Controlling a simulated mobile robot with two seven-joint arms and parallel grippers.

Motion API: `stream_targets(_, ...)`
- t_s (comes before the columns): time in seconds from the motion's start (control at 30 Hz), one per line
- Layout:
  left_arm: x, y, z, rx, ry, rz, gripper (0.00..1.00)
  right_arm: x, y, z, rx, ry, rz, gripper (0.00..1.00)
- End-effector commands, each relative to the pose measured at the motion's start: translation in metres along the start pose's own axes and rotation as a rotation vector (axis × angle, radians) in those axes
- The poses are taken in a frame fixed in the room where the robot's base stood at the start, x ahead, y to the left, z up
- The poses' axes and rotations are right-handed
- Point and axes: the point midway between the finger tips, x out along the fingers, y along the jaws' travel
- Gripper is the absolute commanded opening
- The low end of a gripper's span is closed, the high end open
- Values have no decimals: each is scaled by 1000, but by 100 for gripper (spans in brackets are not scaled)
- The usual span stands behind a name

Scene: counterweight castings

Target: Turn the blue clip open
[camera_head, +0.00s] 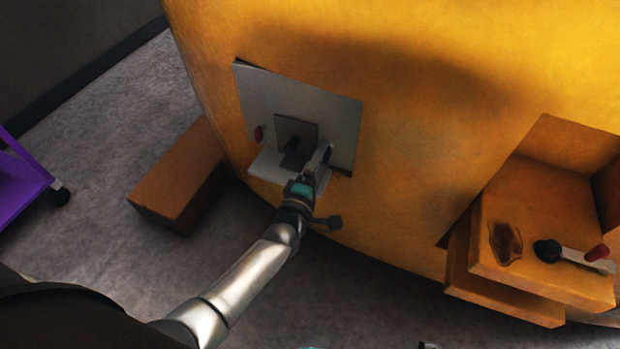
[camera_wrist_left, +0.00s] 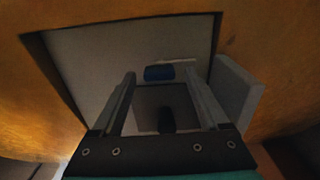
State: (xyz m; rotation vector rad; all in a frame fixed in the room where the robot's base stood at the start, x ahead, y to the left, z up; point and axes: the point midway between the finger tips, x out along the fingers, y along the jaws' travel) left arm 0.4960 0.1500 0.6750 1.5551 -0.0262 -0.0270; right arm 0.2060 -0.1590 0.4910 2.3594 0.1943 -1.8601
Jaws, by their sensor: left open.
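The blue clip (camera_wrist_left: 159,72) shows in the left wrist view as a short dark-blue piece on the grey panel (camera_wrist_left: 85,60). In the head view the clip (camera_head: 327,153) is a small blue spot at the right of the panel (camera_head: 338,118), partly hidden by my gripper. My left gripper (camera_wrist_left: 160,76) is open, with one finger on each side of the clip in the picture. I cannot tell whether the clip is between the fingertips or just beyond them. In the head view the left gripper (camera_head: 320,158) reaches up to the panel. My right gripper is not in view.
The panel is set in a large yellow curved body (camera_head: 420,120). An orange block (camera_head: 178,175) stands left. An orange ledge (camera_head: 540,275) at right carries a black-knobbed lever (camera_head: 575,255).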

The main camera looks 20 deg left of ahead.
Motion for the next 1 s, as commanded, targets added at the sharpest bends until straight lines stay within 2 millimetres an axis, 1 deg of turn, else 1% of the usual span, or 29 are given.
stream_targets(0.03, -5, 0, 0, 0, -1, -2, 78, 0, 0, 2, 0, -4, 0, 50)
stream_targets(0.1, -13, 0, 0, 1, -1, -3, 78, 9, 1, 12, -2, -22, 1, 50)
stream_targets(0.37, -51, 1, 0, 1, -1, -4, 78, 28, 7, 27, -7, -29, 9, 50)
stream_targets(0.7, -111, 1, 0, 0, -1, -4, 78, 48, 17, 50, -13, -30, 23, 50)
stream_targets(0.8, -126, 1, 0, 0, -2, -3, 78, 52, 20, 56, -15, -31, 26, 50)
stream_targets(0.9, -138, 1, 0, 0, -1, -2, 78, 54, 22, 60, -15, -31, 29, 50)
stream_targets(1.0, -145, 1, 0, 0, 0, -1, 78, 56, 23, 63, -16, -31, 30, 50)
